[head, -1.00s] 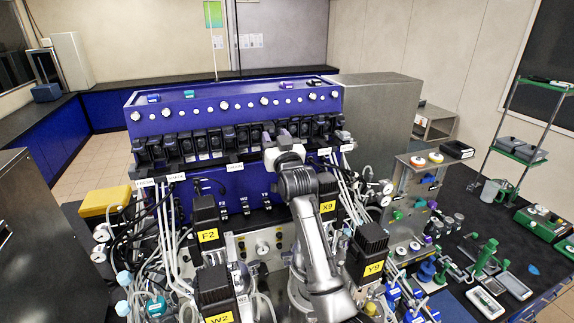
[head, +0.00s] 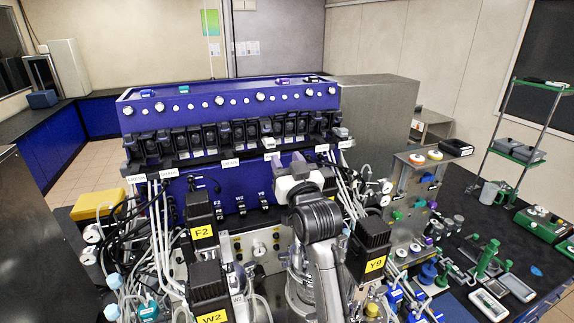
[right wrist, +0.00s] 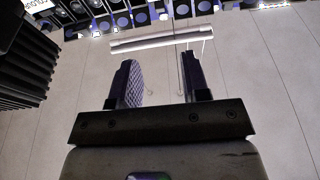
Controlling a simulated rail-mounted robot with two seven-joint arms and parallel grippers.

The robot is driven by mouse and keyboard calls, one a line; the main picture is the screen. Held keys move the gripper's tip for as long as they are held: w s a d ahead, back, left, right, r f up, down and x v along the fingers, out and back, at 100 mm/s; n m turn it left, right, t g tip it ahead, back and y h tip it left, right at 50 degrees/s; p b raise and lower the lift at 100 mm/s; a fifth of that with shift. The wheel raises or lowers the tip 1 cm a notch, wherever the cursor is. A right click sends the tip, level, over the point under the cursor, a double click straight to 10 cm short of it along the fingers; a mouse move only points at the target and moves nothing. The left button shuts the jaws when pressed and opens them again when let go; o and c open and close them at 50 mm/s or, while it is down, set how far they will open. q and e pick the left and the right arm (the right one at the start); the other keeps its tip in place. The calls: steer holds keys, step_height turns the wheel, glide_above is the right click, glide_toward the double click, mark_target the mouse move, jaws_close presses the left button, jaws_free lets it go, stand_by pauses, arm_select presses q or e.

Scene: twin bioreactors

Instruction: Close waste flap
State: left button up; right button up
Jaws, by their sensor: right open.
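I cannot make out the waste flap for certain in either view. My right gripper (head: 288,163) is in front of the blue bioreactor cabinet (head: 240,185), just below the row of black pump heads. In the right wrist view its two dark fingers (right wrist: 160,78) are apart with nothing between them. A pale bar (right wrist: 155,42) shows beyond the fingertips, apart from them. My right arm hides part of the cabinet front and the vessels behind it. My left gripper is not in view.
Black motors labelled F2 (head: 201,222), W2 (head: 208,295) and Y9 (head: 370,250) stand around my right arm. White tubes (head: 350,185) hang close on its right. A yellow box (head: 98,205) is at the left. A dark bench (head: 470,245) with several tools is at the right.

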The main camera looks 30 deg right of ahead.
mark_target(268, 126)
steer(key=w+r+g+p, duration=0.1)
steer(key=w+p, duration=0.2)
steer(key=w+d+r+g+p, duration=0.1)
steer(key=w+p, duration=0.2)
steer(key=w, duration=0.1)
steer(key=w+r+p, duration=0.2)
steer(key=w+p, duration=0.2)
steer(key=shift+w+d+r+g, duration=0.1)
steer(key=shift+w+d+g, duration=0.05)
steer(key=shift+d+g, duration=0.2)
steer(key=shift+w+d+p, duration=0.1)
steer(key=shift+w+p, duration=0.35)
steer(key=shift+w, duration=0.6)
